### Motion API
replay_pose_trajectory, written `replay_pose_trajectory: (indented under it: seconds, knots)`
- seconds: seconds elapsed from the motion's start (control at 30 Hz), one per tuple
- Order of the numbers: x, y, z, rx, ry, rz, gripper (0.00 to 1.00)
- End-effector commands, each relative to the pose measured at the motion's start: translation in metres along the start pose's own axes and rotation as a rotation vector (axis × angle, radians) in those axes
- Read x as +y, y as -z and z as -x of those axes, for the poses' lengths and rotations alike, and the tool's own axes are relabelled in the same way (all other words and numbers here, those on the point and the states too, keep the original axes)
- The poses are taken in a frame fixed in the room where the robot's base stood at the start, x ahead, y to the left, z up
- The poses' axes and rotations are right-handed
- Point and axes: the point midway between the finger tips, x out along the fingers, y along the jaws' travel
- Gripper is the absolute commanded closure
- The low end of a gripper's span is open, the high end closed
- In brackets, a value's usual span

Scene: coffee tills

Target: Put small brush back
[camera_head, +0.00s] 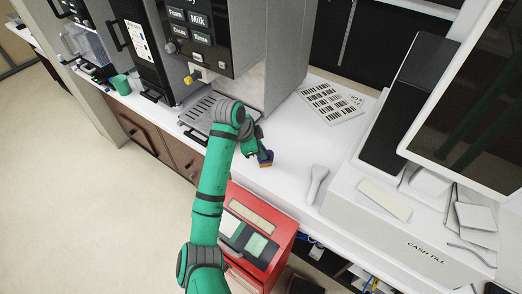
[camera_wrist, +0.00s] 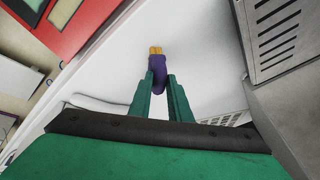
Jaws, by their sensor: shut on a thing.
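The small brush is purple with a yellow-orange end. In the wrist view the brush (camera_wrist: 157,68) sits between the two green fingers of my gripper (camera_wrist: 160,88), which is shut on its purple part. The yellow end points away from the gripper. In the head view the brush (camera_head: 266,158) shows at the end of my green arm, over the white counter (camera_head: 285,180) and to the right of the drip tray. My gripper (camera_head: 262,150) is partly hidden there by the wrist. I cannot tell whether the brush touches the counter.
A coffee machine (camera_head: 205,35) with a slatted drip tray (camera_head: 208,112) stands to the left. A grey-white handled object (camera_head: 317,185) lies on the counter to the right. The cash till (camera_head: 415,230) stands further right. A red unit (camera_head: 262,215) is in front of the counter. A printed sheet (camera_head: 330,101) lies behind.

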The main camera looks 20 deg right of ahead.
Motion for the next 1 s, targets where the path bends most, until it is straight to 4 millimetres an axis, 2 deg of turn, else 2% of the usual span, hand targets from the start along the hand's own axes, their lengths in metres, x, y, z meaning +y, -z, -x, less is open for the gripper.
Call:
replay_pose_trajectory:
  seconds: [0.27,0.3,0.37,0.77,0.87,1.0]
  knots:
    - [0.000,-0.001,-0.001,0.000,0.000,0.000,1.00]
    - [0.000,-0.001,-0.001,0.000,0.000,0.000,0.78]
    - [0.000,-0.001,-0.001,0.000,0.000,0.000,0.64]
    - [-0.001,0.000,0.005,-0.001,0.002,-0.001,0.64]
    - [-0.001,0.000,0.017,-0.002,0.003,-0.002,0.64]
    - [-0.001,0.000,0.043,0.000,0.005,-0.001,0.64]
